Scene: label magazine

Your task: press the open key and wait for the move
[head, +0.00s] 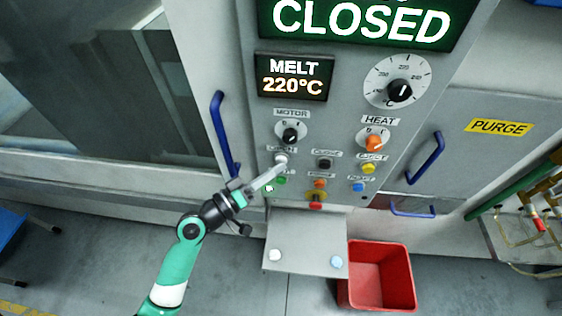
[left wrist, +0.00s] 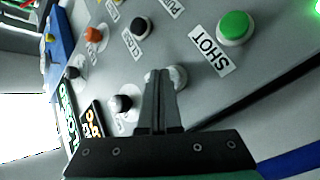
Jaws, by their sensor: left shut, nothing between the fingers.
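The open key (head: 280,159) is a pale round button below the motor knob on the grey panel, with a partly hidden label beside it. My left gripper (head: 284,163) is shut and empty, its fingertips at this key. In the left wrist view the fingers (left wrist: 158,75) overlap the pale key (left wrist: 180,77), which shows beside the tips. I cannot tell whether they touch it or whether it is pressed in. The big display (head: 362,20) reads CLOSED. My right gripper is not in view.
The black close key (head: 324,164) is right of the open key. The green shot button (left wrist: 235,26) is close by. A blue handle (head: 222,135) stands left of the panel. A shelf (head: 306,245) and red bin (head: 381,277) are below.

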